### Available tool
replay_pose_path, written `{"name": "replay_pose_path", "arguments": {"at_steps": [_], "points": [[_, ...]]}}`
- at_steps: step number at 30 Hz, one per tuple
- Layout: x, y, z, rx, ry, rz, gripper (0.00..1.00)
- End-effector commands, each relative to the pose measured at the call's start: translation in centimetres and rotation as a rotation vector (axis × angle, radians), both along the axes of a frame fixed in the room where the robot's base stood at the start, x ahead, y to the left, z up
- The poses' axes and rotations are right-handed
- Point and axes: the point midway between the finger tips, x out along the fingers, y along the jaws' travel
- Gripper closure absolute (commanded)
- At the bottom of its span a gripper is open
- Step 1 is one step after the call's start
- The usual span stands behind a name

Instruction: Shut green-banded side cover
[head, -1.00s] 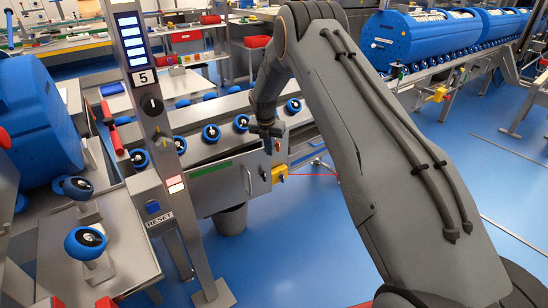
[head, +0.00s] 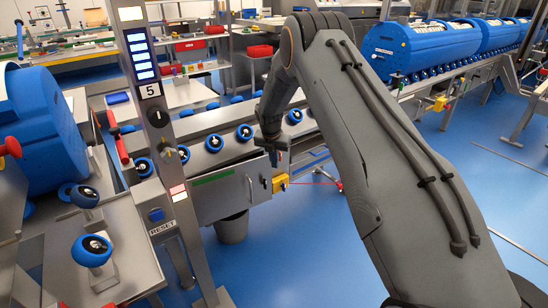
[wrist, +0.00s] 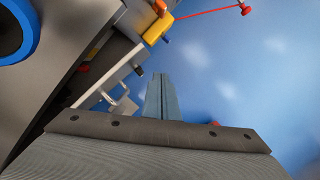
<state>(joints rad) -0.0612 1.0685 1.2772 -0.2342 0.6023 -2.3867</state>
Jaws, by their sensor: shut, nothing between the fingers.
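The side cover (head: 228,199) is a grey metal panel on the side of the roller conveyor, with a green band (head: 212,178) along its top and a bar handle (head: 250,189). In the wrist view a light panel edge, apparently the cover (wrist: 108,85), stands out from the conveyor body with a dark gap behind it. The handle (wrist: 122,106) is on its outer side. My gripper (head: 278,158) is shut and empty, at the cover's right end by the conveyor's corner. In the wrist view its fingers (wrist: 158,85) are right of the handle, with no clear contact.
A post with a control panel (head: 157,118) stands at left. A grey bin (head: 231,229) is under the cover. Blue floor (head: 310,240) is open in front.

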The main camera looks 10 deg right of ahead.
Motion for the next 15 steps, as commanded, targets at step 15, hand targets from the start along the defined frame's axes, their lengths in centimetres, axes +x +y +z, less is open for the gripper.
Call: {"name": "replay_pose_path", "arguments": {"at_steps": [15], "points": [[-2.3,-1.5,8.5,0.0,-0.002,-0.007,1.0]]}}
